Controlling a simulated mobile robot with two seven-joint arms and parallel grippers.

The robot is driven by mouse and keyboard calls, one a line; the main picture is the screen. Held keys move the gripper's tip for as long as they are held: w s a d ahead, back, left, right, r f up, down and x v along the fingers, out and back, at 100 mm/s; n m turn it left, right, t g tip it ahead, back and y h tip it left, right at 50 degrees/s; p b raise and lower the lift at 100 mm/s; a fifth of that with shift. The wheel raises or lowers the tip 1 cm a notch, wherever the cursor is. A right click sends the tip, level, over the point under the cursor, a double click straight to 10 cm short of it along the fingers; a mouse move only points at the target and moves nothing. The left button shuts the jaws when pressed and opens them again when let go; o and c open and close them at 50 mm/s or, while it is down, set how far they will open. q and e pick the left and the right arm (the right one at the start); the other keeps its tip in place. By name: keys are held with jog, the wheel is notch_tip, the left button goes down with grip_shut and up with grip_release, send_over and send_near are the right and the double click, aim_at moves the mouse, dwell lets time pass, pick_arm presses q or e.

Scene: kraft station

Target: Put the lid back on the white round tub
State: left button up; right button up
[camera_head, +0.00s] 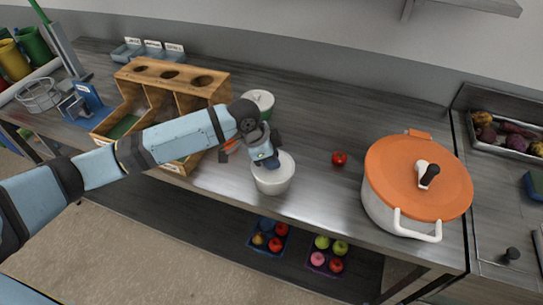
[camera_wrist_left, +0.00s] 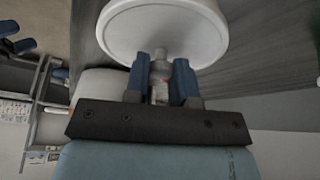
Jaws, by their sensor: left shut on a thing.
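The white round tub (camera_head: 272,186) stands near the front edge of the counter, right of the wooden organiser. My left gripper (camera_head: 265,163) is right over it, pointing down. In the left wrist view my left gripper (camera_wrist_left: 161,82) is shut on the small knob of the white round lid (camera_wrist_left: 160,28). In the head view the lid (camera_head: 286,163) is at the tub's top, partly hidden by the gripper. I cannot tell whether it rests fully on the rim. My right gripper is not in view.
A white-topped container (camera_head: 259,97) with green on it stands close behind. The wooden organiser (camera_head: 190,92) is left. A red apple (camera_head: 339,158) and a large pot with an orange lid (camera_head: 415,175) are right. Fruit trays (camera_head: 268,249) sit on the lower shelf.

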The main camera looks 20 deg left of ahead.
pick_arm(q)
jog(key=o, duration=1.4)
jog(key=shift+o, duration=0.2)
jog(key=shift+r, duration=0.1)
notch_tip(320, 180, up, 4)
jog(key=p, duration=0.4)
jog(key=shift+r+p, duration=1.45)
jog(key=shift+p, duration=0.45)
jog(key=shift+f, duration=0.1)
jog(key=shift+c, duration=0.4)
grip_shut()
